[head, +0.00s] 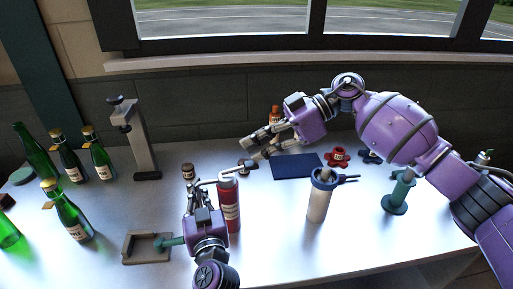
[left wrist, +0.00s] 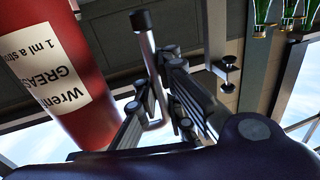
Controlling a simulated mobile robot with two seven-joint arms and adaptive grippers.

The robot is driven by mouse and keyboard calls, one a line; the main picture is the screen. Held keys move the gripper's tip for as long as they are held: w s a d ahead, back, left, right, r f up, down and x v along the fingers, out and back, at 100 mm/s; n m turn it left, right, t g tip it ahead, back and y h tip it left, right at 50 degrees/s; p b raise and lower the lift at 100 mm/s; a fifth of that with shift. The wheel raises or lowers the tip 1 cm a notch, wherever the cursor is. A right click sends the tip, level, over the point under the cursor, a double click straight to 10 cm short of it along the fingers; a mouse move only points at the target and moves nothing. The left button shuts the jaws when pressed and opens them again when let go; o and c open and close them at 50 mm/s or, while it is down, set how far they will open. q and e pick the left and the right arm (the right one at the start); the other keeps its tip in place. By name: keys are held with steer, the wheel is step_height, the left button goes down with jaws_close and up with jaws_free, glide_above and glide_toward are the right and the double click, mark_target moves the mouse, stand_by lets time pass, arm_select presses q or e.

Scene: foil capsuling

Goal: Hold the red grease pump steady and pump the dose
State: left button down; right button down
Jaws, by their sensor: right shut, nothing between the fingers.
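The red grease pump (head: 229,205) stands upright near the middle of the table, with a white label and a bent silver pipe at its top. In the left wrist view the pump (left wrist: 65,60) fills the upper left. My left gripper (head: 197,190) is left of the pump body, with its fingers (left wrist: 160,95) apart. A silver rod with a black tip (left wrist: 147,65) shows between them; contact is unclear. My right gripper (head: 254,152) is shut and empty, near the knob, just above and right of the pump head.
A brown tray (head: 147,259) lies front left, green bottles (head: 72,215) further left. A grey stand (head: 145,150), dark blue mat (head: 283,174) and white canister with blue top (head: 319,200) surround the pump.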

step_height(320, 180, up, 4)
steer(key=shift+d+f, duration=0.1)
steer(key=w+d+r, duration=0.1)
steer(key=d+r, duration=0.6)
steer(key=shift+w, duration=0.15)
steer(key=shift+d, duration=0.1)
stand_by(1.2)
arm_select(q)
steer(key=c, duration=1.8)
jaws_free()
steer(key=shift+s, duration=0.1)
steer(key=v, duration=1.2)
